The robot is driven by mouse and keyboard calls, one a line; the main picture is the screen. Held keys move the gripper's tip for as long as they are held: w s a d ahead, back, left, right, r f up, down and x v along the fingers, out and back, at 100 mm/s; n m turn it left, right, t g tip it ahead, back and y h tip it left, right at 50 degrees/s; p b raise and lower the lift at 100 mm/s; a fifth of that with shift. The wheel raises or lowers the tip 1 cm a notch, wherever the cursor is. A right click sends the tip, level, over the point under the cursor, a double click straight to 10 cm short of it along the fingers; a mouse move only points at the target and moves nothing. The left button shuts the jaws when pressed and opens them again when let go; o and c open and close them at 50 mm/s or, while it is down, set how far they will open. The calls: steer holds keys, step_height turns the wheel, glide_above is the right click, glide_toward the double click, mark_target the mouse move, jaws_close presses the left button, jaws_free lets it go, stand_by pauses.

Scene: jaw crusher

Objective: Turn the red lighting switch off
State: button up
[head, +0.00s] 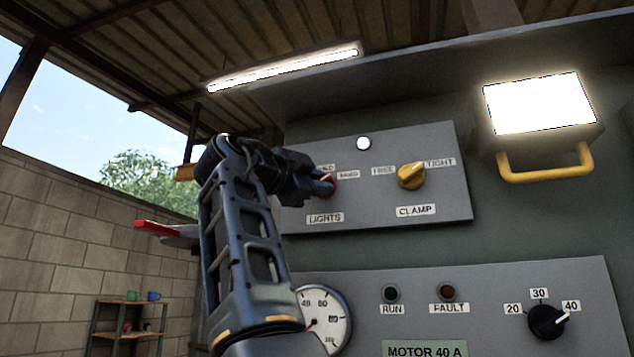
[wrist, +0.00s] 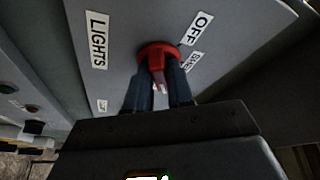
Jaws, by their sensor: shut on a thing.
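The red lighting switch (head: 329,187) is a round red knob on the upper grey panel, above the label LIGHTS (head: 325,218). My gripper (head: 318,182) reaches it from the left and partly covers it. In the wrist view the knob (wrist: 157,52) has my gripper's two dark fingers (wrist: 161,84) closed on either side of its red grip. The OFF label (wrist: 197,28) is beside the knob, with another label next to it that I cannot read surely. I cannot tell which label the knob points to.
A tube lamp (head: 285,68) and a floodlight (head: 538,104) glow. The yellow CLAMP knob (head: 411,176) is right of the switch, under a white indicator (head: 363,143). A yellow handle (head: 545,172) juts out at right. The lower panel has a gauge (head: 325,318) and a black dial (head: 546,321).

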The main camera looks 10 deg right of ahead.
jaws_close()
steer(key=n+t+y, duration=0.2)
steer(key=n+y, duration=0.2)
steer(key=n, duration=0.7)
steer(key=n+t+y, duration=0.2)
steer(key=n+y, duration=0.2)
steer(key=n, duration=0.6)
steer(key=n+t+y, duration=0.3)
steer(key=n, duration=0.8)
steer(key=shift+s+d+r+n+y, duration=0.1)
steer(key=shift+s+d+n+y, duration=0.1)
steer(key=shift+d+n+y, duration=0.15)
steer(key=shift+a, duration=0.1)
steer(key=o, duration=0.7)
jaws_free()
steer(key=shift+o, duration=0.2)
